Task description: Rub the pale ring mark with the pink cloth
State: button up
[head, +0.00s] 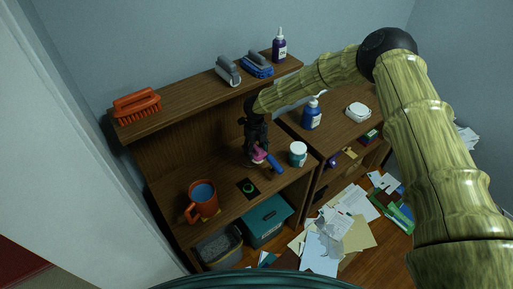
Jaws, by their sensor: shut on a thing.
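My gripper (257,147) points down at the middle of the wooden desk (222,176), below the raised shelf. It is shut on the pink cloth (260,156), of which only a small bunched bit shows under the fingers. The cloth is at or just above the desk top; I cannot tell whether it touches. I cannot make out the pale ring mark; the gripper and cloth may hide it.
A blue object (275,164) lies right beside the cloth, with a white jar (298,154) further right. A dark square with a green ring (248,187) lies in front. An orange mug (202,200) stands front left. Brushes (137,106) line the shelf. Papers (340,225) litter the floor.

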jog(key=shift+f+b, duration=0.95)
jog(key=shift+f, duration=1.6)
jog(key=shift+f+b, duration=0.7)
jog(key=shift+f, duration=0.3)
jog(key=shift+w, duration=0.1)
jog(key=shift+w+a+f+b, duration=0.15)
jog(key=shift+w+a+b, duration=0.2)
jog(key=shift+b, duration=0.25)
jog(key=shift+w+a+r+b, duration=0.1)
jog(key=shift+w+a+b, duration=0.35)
jog(key=shift+w+b, duration=0.15)
jog(key=shift+w+a+r+b, duration=0.1)
jog(key=shift+w+a+b, duration=0.35)
jog(key=shift+w, duration=0.2)
jog(key=w+a+b, duration=0.1)
jog(key=w+b, duration=0.1)
jog(key=b, duration=0.1)
jog(key=shift+w+a+f, duration=0.25)
jog(key=shift+a, duration=0.15)
jog(key=shift+w+a+r+b, duration=0.2)
jog(key=shift+w+b, duration=0.1)
jog(key=shift+b, duration=0.15)
